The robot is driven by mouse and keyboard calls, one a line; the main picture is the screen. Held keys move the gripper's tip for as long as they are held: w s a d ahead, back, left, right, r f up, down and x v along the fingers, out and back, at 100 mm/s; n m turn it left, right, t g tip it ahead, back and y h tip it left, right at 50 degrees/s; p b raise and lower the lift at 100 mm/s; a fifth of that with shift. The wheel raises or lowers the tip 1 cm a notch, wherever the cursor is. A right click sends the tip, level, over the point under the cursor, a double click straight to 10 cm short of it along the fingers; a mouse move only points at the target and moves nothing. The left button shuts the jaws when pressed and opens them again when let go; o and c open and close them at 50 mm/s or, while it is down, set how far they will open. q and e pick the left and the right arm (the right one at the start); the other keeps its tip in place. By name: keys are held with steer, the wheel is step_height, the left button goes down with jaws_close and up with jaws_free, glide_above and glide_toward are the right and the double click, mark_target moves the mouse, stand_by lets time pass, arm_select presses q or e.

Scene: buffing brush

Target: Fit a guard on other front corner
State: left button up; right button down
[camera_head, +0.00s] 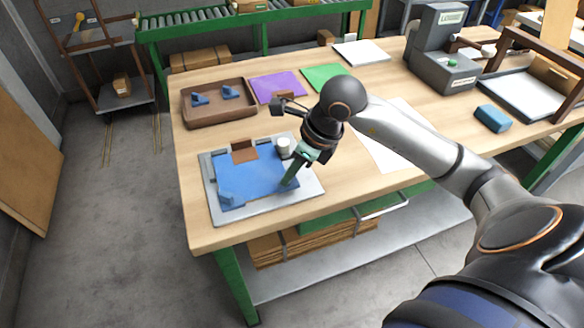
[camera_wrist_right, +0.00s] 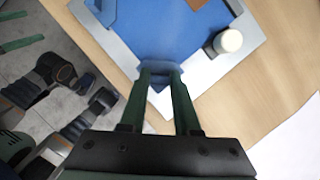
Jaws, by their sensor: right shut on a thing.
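A blue panel (camera_head: 262,176) lies on a light grey board (camera_head: 214,217) on the workbench. A blue corner guard (camera_head: 228,199) sits on its front-left corner; it also shows in the wrist view (camera_wrist_right: 106,13). My right gripper (camera_head: 287,184) reaches down to the panel's front-right corner. In the wrist view its green fingers (camera_wrist_right: 161,76) are shut on a blue guard (camera_wrist_right: 160,70) at that corner. The fingers partly hide this guard, so I cannot tell whether it is fully seated. Two more blue guards (camera_head: 230,92) lie in a brown tray (camera_head: 218,117).
A white cylinder (camera_head: 283,147) stands at the board's right side, close to my right gripper. A brown block (camera_head: 243,151) sits at the panel's back edge. Purple (camera_head: 278,86) and green (camera_head: 325,77) sheets lie behind. A grey machine (camera_head: 440,60) stands at the back right.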

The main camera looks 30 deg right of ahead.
stand_by(1.4)
steer(key=shift+b, duration=0.35)
steer(key=shift+f, duration=0.2)
steer(key=shift+f+b, duration=0.2)
steer(key=shift+b, duration=0.25)
stand_by(0.4)
steer(key=shift+f+b, duration=0.2)
steer(key=shift+b, duration=0.1)
steer(key=shift+w, duration=0.1)
stand_by(0.5)
steer(key=shift+w+a, duration=0.2)
stand_by(0.3)
